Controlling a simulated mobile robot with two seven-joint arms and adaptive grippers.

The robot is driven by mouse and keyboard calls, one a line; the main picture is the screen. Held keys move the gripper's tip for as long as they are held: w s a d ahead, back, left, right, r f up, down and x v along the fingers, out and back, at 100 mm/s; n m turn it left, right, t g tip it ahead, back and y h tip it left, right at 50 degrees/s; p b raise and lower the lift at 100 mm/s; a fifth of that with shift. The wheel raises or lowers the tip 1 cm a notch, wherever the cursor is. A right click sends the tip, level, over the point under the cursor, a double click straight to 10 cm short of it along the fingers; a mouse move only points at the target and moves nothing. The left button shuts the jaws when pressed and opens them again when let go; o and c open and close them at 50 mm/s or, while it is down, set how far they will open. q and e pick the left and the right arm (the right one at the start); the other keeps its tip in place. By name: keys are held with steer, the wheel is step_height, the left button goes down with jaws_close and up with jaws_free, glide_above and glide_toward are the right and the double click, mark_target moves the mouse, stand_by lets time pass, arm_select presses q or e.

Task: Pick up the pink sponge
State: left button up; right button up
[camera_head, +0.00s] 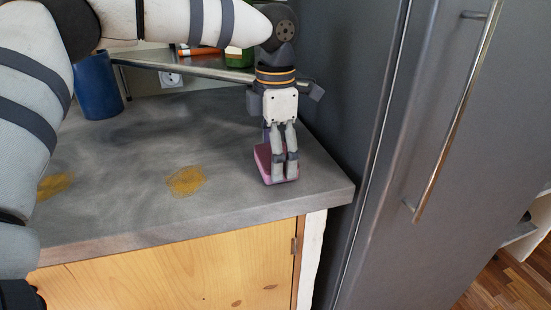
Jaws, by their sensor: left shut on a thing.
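The pink sponge (263,160) is at the right end of the grey counter (140,200), near its front corner. My left gripper (284,172) points down over it, with its fingers shut on the sponge. The fingers hide part of the sponge. Its lower edge appears at the counter top; I cannot tell whether it touches. My right gripper is not in view.
A tall dark grey fridge (430,120) with a metal handle (455,120) stands just right of the counter. A blue container (98,88) is at the back left. A raised shelf (190,65) holds small items. Yellow stains (186,180) mark the clear counter middle.

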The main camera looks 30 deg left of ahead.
arm_select(q)
steer(key=r, duration=0.2)
steer(key=s+r, duration=0.1)
steer(key=r, duration=0.1)
steer(key=shift+d, duration=0.15)
steer(key=s+r, duration=0.1)
steer(key=s+r+p, duration=0.1)
steer(key=r, duration=0.1)
steer(key=s+d+r, duration=0.1)
steer(key=r, duration=0.1)
steer(key=shift+s+d+r+p, duration=0.1)
steer(key=shift+s+r+p, duration=0.05)
steer(key=shift+s+p, duration=0.2)
steer(key=s+d+r, duration=0.3)
steer(key=s, duration=0.5)
steer(key=shift+s, duration=0.3)
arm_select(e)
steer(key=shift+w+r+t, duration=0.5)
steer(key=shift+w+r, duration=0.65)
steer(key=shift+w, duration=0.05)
arm_select(q)
steer(key=c, duration=0.3)
steer(key=shift+a, duration=0.1)
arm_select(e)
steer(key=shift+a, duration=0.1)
